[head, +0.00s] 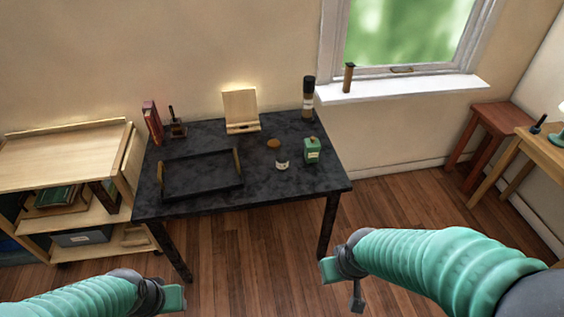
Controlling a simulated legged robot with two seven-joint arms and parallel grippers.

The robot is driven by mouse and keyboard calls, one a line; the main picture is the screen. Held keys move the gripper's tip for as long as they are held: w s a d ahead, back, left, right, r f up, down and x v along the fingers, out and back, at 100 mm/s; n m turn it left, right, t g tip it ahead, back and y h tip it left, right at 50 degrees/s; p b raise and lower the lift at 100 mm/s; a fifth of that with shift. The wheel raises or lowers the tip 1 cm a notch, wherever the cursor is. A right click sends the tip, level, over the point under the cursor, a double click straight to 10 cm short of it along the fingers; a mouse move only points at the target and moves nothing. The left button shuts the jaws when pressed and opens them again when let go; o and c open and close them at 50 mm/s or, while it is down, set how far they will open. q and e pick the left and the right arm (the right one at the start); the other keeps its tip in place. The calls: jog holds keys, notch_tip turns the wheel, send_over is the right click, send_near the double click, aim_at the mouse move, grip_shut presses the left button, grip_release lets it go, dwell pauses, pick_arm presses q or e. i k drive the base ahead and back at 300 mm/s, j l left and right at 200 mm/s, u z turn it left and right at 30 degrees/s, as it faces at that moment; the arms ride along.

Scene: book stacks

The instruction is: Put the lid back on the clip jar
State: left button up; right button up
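A small pale jar with a label (282,163), which looks like the clip jar, stands on the right half of the dark table (262,196). Its contents are too small to make out. A round brown piece (273,143), which looks like the lid, lies just behind it and slightly left, apart from the jar. My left gripper (173,297) is low at the bottom left, in front of the table and far from the jar. My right gripper (338,276) is in front of the table's right leg, also away from the jar. Neither gripper's finger gap shows clearly.
A green bottle (312,151) stands close to the jar's right. A black tray (202,187) fills the table's left front. A wooden stand (240,110), a dark cylinder (308,97) and red books (152,121) line the back. A low shelf (70,156) stands left.

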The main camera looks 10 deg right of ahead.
aim_at(281, 156)
jog(key=i+u, duration=0.1)
jog(key=i, duration=1.9)
